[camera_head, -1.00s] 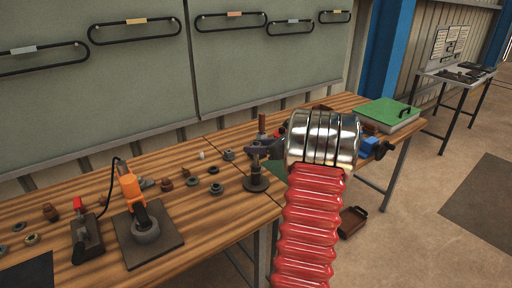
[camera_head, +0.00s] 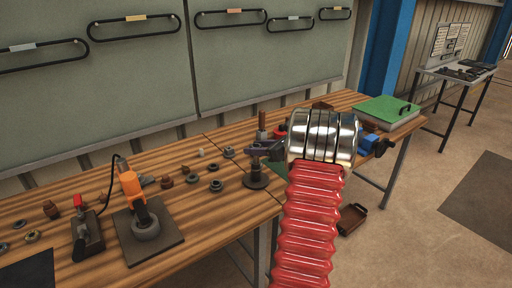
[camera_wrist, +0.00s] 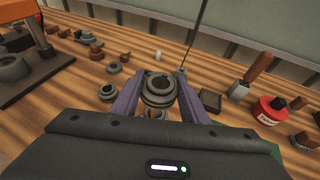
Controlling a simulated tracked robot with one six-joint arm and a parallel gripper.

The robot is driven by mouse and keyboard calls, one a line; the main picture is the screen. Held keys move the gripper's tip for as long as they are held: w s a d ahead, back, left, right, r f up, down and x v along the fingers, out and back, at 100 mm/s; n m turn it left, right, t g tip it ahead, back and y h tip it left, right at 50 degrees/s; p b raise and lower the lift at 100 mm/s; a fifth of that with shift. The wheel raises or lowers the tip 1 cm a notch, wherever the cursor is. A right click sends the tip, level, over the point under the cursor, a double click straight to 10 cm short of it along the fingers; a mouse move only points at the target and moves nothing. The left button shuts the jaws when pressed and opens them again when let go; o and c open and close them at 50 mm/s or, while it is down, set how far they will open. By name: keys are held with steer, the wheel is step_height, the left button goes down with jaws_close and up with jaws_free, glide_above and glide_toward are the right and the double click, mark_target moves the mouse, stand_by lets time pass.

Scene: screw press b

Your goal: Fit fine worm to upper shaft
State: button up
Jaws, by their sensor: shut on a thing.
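My gripper (camera_wrist: 157,101) is shut on a grey, stepped, ring-shaped part (camera_wrist: 158,88), with its purple fingers on either side of it. This part may be the fine worm; its thread cannot be made out. In the head view my gripper (camera_head: 268,147) is beside my red arm, over the workbench. A dark upright stand with a round base (camera_head: 256,181) shows just below it. In the wrist view a lighter round piece shows partly under the held part; whether they touch is unclear. I cannot pick out the upper shaft with certainty.
Several small rings and blocks (camera_head: 192,179) lie loose on the wooden bench (camera_head: 215,228). An orange tool on a dark plate (camera_head: 137,206) stands at left. A red can (camera_wrist: 270,108) and a brown-handled tool (camera_wrist: 248,80) are right of my gripper. A green-topped box (camera_head: 386,111) stands at the far end.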

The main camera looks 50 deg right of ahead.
steer(key=shift+f, duration=1.95)
stand_by(0.8)
stand_by(0.4)
steer(key=o, duration=1.4)
steer(key=shift+s, duration=0.15)
steer(key=v, duration=1.3)
steer(key=shift+s+r, duration=0.1)
steer(key=shift+s, duration=0.15)
